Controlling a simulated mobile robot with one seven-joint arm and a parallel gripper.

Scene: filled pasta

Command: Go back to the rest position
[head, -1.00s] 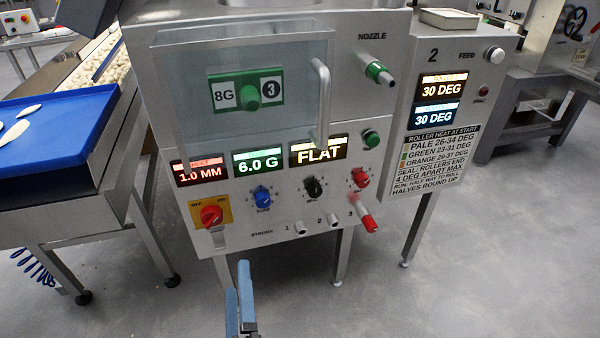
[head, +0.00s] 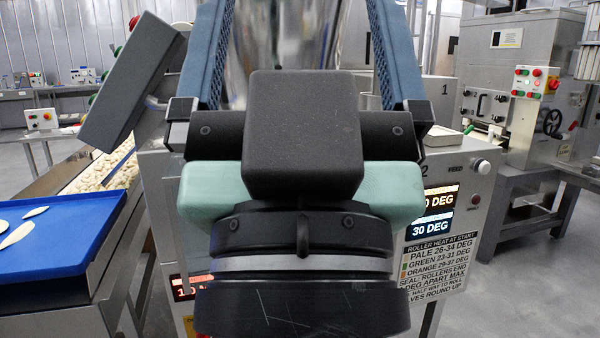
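My gripper (head: 300,12) is raised close in front of the head camera and fills the middle of the view. Its two blue ridged fingers point up and stand wide apart, with nothing held between them. The fingertips run up to the top edge of the picture. The grey forming machine (head: 160,200) stands behind it. My gripper and wrist hide most of the machine's front, including its knobs and nozzle. Part of the red-lit display (head: 183,288) shows at lower left of the wrist.
The roller unit (head: 455,225) with its 30 DEG display (head: 430,227) stands at right. A blue tray (head: 75,245) with pale pasta pieces is at left, beside a conveyor (head: 112,172) of filled pieces. Another machine (head: 520,110) stands at back right. Open floor (head: 530,290) shows at lower right.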

